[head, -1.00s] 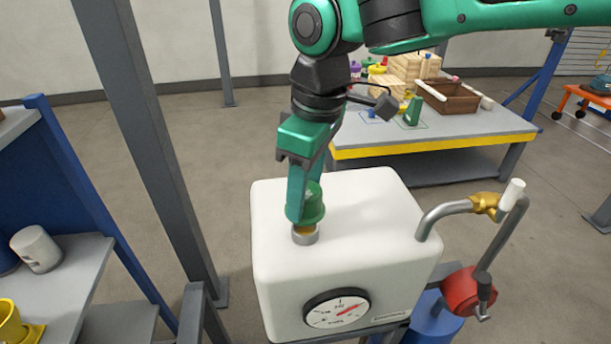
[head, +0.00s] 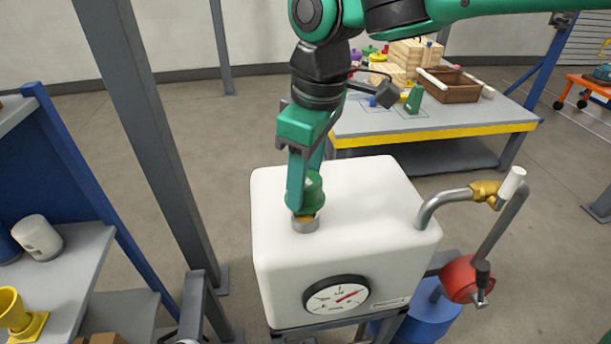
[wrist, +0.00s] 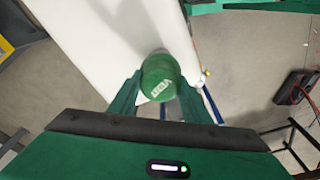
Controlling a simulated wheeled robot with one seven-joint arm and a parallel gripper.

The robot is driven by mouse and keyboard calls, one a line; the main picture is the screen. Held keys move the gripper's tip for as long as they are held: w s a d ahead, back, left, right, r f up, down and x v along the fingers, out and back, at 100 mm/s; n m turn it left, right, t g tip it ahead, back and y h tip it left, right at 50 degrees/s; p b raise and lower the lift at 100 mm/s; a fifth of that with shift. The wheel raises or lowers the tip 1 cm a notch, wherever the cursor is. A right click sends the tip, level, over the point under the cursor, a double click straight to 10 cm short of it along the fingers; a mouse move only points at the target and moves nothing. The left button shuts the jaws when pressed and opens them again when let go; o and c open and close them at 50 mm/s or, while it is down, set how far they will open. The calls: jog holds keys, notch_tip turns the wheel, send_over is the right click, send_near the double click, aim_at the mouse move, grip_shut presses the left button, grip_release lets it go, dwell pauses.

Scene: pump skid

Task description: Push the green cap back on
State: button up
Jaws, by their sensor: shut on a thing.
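The green cap (head: 314,194) is at the metal neck (head: 305,225) on top of the white tank (head: 365,205). A yellowish band shows between the cap and the neck's grey rim. My gripper (head: 304,198) is shut on the cap from above, its fingers on either side. In the wrist view the cap (wrist: 160,78) sits between the two fingertips, with a pale label on its top. The near finger hides part of the cap in the head view, so I cannot tell whether cap and neck touch all round.
A dial gauge (head: 336,294) is on the tank's front. A bent pipe with a brass valve (head: 484,191) rises at the right, above a red part (head: 462,279). A grey post (head: 150,150) stands at the left. A workbench (head: 440,128) with blocks stands behind.

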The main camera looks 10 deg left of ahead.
jog(key=shift+f, duration=1.7)
dwell(0.7)
jog(key=o, duration=1.3)
jog(key=shift+o, duration=0.2)
jog(key=shift+r, duration=0.1)
jog(key=r, duration=0.3)
jog(key=d+r, duration=0.1)
jog(key=r, duration=0.6)
jog(key=shift+s+d+r, duration=0.15)
jog(key=shift+r, duration=0.1)
